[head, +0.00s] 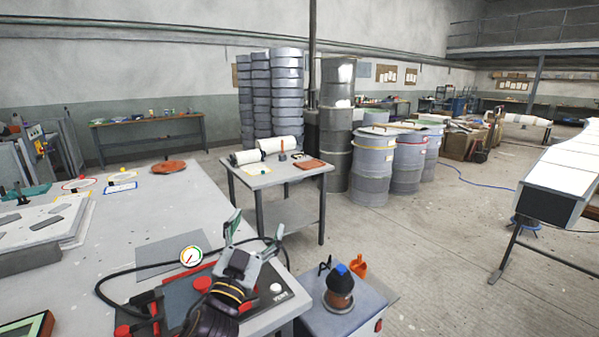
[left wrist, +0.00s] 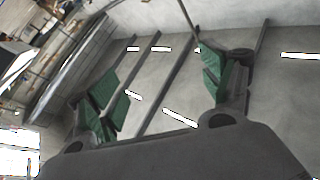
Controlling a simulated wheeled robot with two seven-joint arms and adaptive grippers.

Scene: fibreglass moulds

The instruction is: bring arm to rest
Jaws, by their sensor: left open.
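My left gripper (head: 256,232) is in the head view, above the right end of the large grey table. Its two fingers point up and stand apart, with nothing between them. In the left wrist view, the green pads of the left gripper (left wrist: 163,85) are spread wide, with only the ceiling and its light strips behind them. My right gripper is in neither view.
Below the left gripper lies a dark red-edged board with a gauge (head: 190,256) and black hose. A small table (head: 275,178) with white rolls stands beyond. Open floor (head: 440,260) lies right.

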